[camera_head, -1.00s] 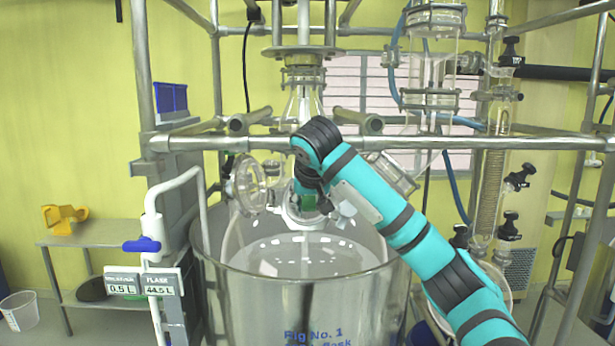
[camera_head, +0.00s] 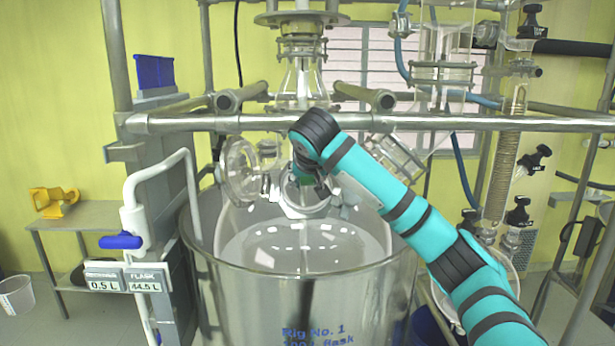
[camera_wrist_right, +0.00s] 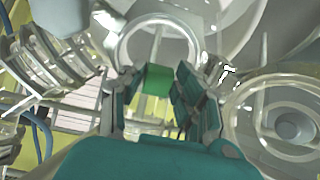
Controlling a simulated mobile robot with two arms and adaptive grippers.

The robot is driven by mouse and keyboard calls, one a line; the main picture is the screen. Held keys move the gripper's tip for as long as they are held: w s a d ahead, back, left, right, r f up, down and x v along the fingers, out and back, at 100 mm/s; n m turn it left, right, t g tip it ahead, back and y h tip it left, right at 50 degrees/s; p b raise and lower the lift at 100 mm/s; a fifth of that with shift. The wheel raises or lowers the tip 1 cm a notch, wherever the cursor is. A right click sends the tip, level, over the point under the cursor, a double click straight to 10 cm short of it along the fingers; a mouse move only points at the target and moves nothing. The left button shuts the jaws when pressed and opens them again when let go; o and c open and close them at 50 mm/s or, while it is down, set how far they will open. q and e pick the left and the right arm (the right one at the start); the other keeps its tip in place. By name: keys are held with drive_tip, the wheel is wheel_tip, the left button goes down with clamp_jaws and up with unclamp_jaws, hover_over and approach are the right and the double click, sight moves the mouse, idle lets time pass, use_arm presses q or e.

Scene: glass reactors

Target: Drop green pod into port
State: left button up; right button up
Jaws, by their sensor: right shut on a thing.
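The green pod (camera_wrist_right: 158,80) is a small green block between the fingertips of my right gripper (camera_wrist_right: 155,90) in the right wrist view. The gripper is shut on it. A round glass port (camera_wrist_right: 150,30) with a pale rim lies just beyond the pod in that view. In the head view my right gripper (camera_head: 305,183) is at the neck area of the glass vessel (camera_head: 250,240), partly hidden by my wrist. I cannot tell whether the pod is over the opening or in front of it. My left gripper is not in view.
A steel bar (camera_head: 430,122) runs across, just above my right forearm. A second round glass opening (camera_head: 240,172) is left of the gripper. The steel jacket (camera_head: 300,290) surrounds the vessel. A side table with a yellow object (camera_head: 52,200) stands at the left.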

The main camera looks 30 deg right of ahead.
drive_tip(key=x, duration=0.3)
drive_tip(key=shift+w+d+f, duration=0.15)
drive_tip(key=shift+w+f, duration=0.1)
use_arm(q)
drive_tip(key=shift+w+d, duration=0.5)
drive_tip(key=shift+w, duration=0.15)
use_arm(e)
drive_tip(key=shift+w+d+f, duration=0.1)
drive_tip(key=shift+w+f, duration=0.05)
drive_tip(key=shift+f, duration=0.05)
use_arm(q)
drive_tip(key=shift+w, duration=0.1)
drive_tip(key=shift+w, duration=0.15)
use_arm(e)
drive_tip(key=o, duration=1.1)
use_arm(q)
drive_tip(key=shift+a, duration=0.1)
use_arm(e)
drive_tip(key=v, duration=1.2)
